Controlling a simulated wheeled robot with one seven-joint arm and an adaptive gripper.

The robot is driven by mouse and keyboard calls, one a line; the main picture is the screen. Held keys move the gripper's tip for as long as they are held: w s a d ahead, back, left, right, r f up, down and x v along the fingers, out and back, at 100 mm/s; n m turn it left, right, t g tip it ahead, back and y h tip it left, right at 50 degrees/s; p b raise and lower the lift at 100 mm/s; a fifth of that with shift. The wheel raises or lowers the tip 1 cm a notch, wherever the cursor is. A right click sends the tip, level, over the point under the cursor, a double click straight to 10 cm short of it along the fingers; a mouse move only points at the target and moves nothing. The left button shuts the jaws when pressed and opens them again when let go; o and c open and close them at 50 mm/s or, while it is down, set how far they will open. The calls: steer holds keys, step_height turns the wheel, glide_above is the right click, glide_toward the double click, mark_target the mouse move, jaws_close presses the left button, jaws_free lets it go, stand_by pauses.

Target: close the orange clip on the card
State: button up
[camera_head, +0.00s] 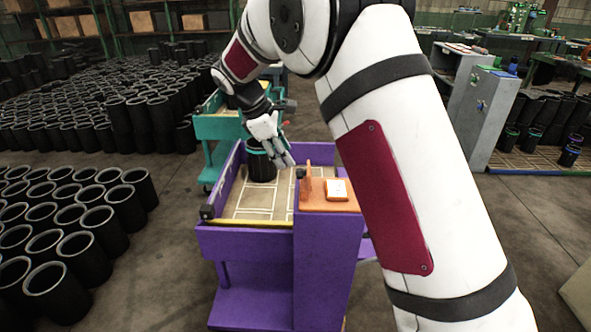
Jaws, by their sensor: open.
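An orange upright piece (307,181), which looks like the raised clip, stands at the left end of an orange top on the right side of the purple cart (323,260). A small white card (337,189) lies flat on that orange top, on a darker orange backing, to the right of the upright piece. My gripper (288,162) is open, just left of and above the upright piece, apparently not touching it. Its fingertips are small in the picture, and nothing is seen between them.
A black sleeve (262,167) with a teal rim stands in the cart's tray beside my gripper. A yellow strip (250,224) edges the tray's front. A teal cart (217,128) is behind. Many black sleeves (112,222) stand on the floor at left.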

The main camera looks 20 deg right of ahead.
steer(key=x, duration=0.8)
jaws_close()
